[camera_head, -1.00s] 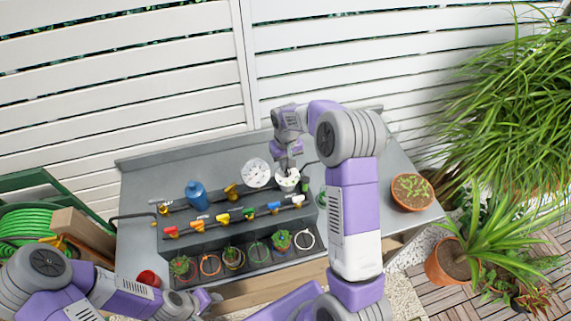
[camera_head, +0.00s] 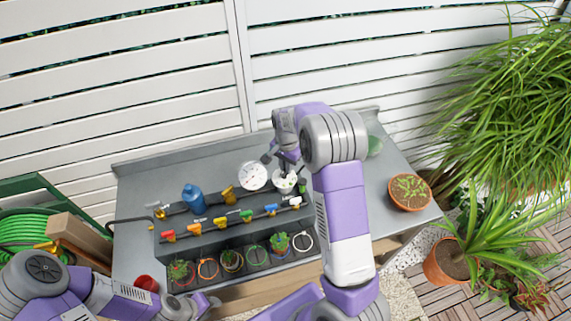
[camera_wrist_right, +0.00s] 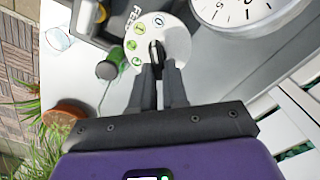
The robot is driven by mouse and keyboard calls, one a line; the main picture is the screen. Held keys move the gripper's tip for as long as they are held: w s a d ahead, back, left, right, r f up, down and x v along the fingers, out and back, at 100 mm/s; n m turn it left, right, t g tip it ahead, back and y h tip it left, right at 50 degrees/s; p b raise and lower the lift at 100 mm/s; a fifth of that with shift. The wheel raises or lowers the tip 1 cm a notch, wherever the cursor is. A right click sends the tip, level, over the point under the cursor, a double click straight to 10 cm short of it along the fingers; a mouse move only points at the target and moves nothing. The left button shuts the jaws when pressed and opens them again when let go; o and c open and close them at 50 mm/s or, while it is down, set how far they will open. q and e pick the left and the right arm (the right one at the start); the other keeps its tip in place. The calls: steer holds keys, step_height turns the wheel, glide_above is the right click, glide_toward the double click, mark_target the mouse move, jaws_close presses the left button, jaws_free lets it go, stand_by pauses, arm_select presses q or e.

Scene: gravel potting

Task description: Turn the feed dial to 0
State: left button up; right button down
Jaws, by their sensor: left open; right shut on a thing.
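The feed dial (camera_head: 283,186) is a white disc at the back right of the bench, next to a round white gauge (camera_head: 252,176). In the right wrist view the feed dial (camera_wrist_right: 175,38) shows green numbered spots and a dark knob (camera_wrist_right: 156,50) at its middle. My right gripper (camera_wrist_right: 160,70) is shut on the knob, with its fingers on either side. The exact setting is too small to read, and the fingers hide part of the disc. My left gripper (camera_head: 208,302) is open and empty at the bench's front edge, away from the dial.
A rail with several coloured valves (camera_head: 220,223) runs in front of the dial, above a row of small pots. A blue bottle (camera_head: 193,198) stands to the left. A terracotta pot (camera_head: 409,192) stands at the right. The gauge (camera_wrist_right: 240,10) is close beside my right gripper.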

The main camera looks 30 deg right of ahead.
steer(key=shift+r+m, duration=0.1)
steer(key=shift+m, duration=1)
steer(key=shift+d, duration=0.1)
steer(key=c, duration=1.1)
jaws_free()
steer(key=shift+s, duration=0.1)
steer(key=shift+c, duration=0.2)
step_height(320, 180, up, 8)
steer(key=shift+f+p, duration=0.25)
steer(key=shift+p, duration=0.05)
